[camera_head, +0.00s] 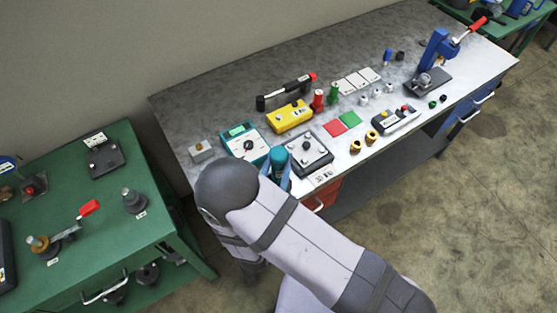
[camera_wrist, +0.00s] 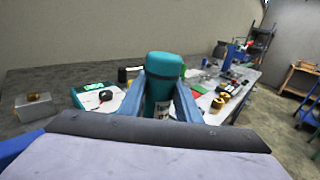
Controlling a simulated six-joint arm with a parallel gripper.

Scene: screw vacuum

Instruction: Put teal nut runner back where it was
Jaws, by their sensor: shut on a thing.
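The teal nut runner (camera_wrist: 162,82) stands upright between the two blue fingers of my gripper (camera_wrist: 160,98) in the wrist view. My gripper is shut on it. In the head view the nut runner's teal top (camera_head: 279,157) shows just beyond my arm, at the near left part of the grey workbench (camera_head: 185,110). My arm hides its lower part, so I cannot tell whether it touches the bench top. A teal-framed device with a dial (camera_head: 246,144) is to its left, and a grey plate with several knobs (camera_head: 307,152) is to its right.
A small grey box (camera_head: 201,151) sits at the bench's left end. A yellow box (camera_head: 290,116), red and green cards (camera_head: 335,128) and gold rings (camera_head: 371,138) lie further right. A blue press (camera_head: 434,62) stands at the far end. A green table (camera_head: 85,215) is at left.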

